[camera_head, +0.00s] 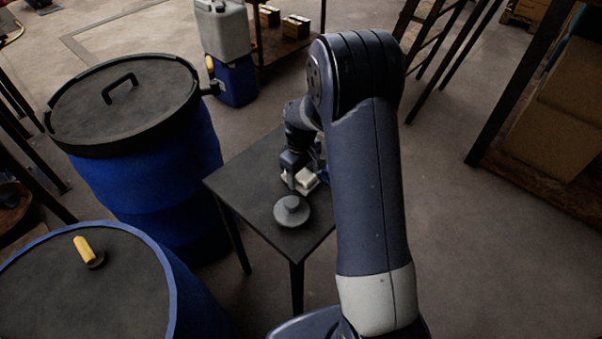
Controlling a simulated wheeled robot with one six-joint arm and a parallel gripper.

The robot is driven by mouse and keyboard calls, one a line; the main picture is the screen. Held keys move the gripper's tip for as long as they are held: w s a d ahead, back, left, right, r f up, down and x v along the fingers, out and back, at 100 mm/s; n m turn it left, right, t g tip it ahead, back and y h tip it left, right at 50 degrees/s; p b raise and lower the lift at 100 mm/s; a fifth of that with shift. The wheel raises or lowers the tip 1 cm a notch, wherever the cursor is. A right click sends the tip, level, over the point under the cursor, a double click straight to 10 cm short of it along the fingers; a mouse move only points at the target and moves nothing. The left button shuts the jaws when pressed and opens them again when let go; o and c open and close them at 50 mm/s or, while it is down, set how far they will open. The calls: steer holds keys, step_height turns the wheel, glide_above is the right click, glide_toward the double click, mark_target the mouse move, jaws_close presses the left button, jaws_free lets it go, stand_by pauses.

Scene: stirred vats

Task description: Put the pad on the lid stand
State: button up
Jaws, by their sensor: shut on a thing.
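A small pale block (307,181), which looks like the pad, is at my gripper (304,183) in the head view. My gripper is shut on it, low over the dark square table (245,181), which I take to be the lid stand. I cannot tell whether the pad touches the tabletop. My own arm hides the table's right part and some of the gripper. A round grey disc with a knob (292,211) lies on the table just in front of the gripper.
A blue vat with a black handled lid (125,100) stands left of the table. Another blue vat (172,290) with a yellow-handled thing on top is at front left. A grey jerrycan (222,30) and shelving stand behind. Floor at right is clear.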

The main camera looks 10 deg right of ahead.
mark_target(301, 172)
steer(key=shift+f, duration=0.2)
steer(key=o, duration=0.9)
steer(key=shift+r, duration=0.1)
step_height(301, 172, up, 12)
steer(key=shift+r+p, duration=0.15)
steer(key=shift+p, duration=0.4)
